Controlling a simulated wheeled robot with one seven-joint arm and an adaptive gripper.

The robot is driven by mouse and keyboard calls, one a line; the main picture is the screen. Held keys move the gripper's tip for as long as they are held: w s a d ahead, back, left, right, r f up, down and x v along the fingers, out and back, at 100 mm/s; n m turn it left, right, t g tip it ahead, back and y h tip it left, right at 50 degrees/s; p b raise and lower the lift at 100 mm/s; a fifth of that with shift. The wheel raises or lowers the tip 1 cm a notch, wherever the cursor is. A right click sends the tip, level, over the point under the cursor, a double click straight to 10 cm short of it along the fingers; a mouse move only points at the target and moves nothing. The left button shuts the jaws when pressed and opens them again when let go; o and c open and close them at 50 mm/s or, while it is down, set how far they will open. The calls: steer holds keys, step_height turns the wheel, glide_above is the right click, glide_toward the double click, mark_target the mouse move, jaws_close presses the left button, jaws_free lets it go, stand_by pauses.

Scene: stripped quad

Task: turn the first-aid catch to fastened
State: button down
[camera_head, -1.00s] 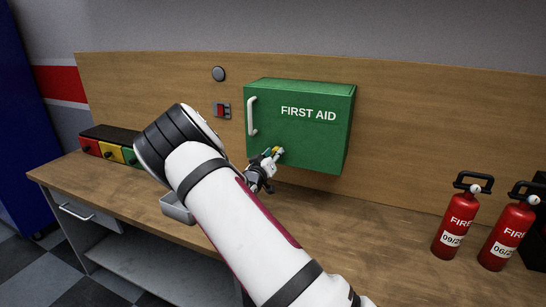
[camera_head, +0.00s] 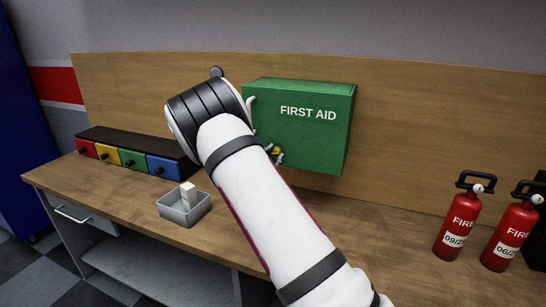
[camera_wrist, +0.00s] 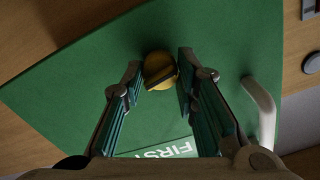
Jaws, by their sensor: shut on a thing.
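The green first-aid box (camera_head: 312,145) is mounted on the wooden back panel, with its door shut. Its catch (camera_wrist: 159,66), a round yellow knob with a dark bar across it, is on the door's face. In the head view only a bit of yellow shows, low on the left part of the door. My gripper (camera_wrist: 161,76) is at the catch, with a teal-padded finger on each side of it, shut on it. In the head view my arm hides most of the gripper. The bar looks slightly tilted in the wrist view.
The box's white handle (camera_wrist: 261,106) is beside the right finger in the wrist view. On the bench (camera_head: 135,190) are a grey tray (camera_head: 180,216) with a white block (camera_head: 188,194), coloured drawers (camera_head: 121,156), and two red extinguishers (camera_head: 456,230) at the right.

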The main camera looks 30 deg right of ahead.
steer(key=shift+m, duration=0.9)
steer(key=c, duration=1.2)
jaws_free()
steer(key=shift+c, duration=0.2)
steer(key=v, duration=1.2)
